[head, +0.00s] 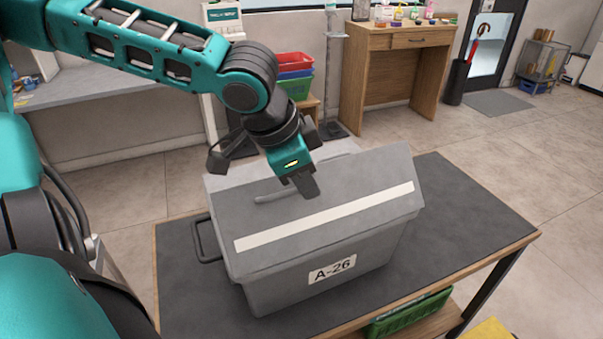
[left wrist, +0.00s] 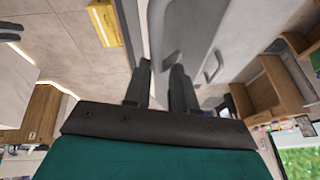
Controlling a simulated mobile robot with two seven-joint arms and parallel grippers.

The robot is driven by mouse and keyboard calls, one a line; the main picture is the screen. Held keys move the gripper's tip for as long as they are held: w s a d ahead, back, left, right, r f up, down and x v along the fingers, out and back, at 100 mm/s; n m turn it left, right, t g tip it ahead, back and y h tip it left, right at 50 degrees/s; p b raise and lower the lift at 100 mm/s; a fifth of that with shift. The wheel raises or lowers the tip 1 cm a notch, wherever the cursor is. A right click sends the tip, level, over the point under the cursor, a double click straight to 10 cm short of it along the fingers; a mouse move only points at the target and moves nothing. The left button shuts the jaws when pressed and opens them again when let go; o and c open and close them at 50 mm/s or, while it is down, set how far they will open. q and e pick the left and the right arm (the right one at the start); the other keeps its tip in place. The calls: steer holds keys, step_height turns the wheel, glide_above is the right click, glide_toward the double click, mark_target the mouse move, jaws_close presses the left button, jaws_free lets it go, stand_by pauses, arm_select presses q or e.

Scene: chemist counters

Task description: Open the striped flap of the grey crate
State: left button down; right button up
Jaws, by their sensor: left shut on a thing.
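The grey crate (head: 285,290), labelled A-26, stands on the dark-topped table. Its striped flap (head: 345,190) has a long white stripe and slopes down towards me over the crate's near side. I cannot tell how far it is raised. A grey bar handle (head: 270,198) sits on this flap. My left gripper (head: 308,190) comes down over the flap at this handle and is shut on it. In the left wrist view, the handle (left wrist: 166,54) shows between the fingertips (left wrist: 160,68). The fingers hide part of the handle in the head view. My right gripper is not in view.
Another grey flap (head: 340,148) lies behind the striped one; a second handle (left wrist: 213,66) shows in the left wrist view. A side handle (head: 204,242) sticks out left. The table top (head: 470,210) is clear right of the crate. A green crate (head: 410,312) is below.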

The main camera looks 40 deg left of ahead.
arm_select(q)
steer(key=shift+s+d+f, duration=0.1)
steer(key=shift+s+d, duration=0.05)
steer(key=shift+d, duration=0.05)
steer(key=shift+s+d, duration=0.2)
steer(key=shift+d, duration=0.15)
steer(key=c, duration=1.2)
jaws_free()
steer(key=shift+s+d, duration=0.1)
steer(key=shift+d, duration=0.15)
steer(key=o, duration=0.4)
steer(key=shift+a+r, duration=0.1)
steer(key=shift+r, duration=0.15)
steer(key=shift+r, duration=0.2)
steer(key=v, duration=1.2)
steer(key=shift+s+r, duration=0.1)
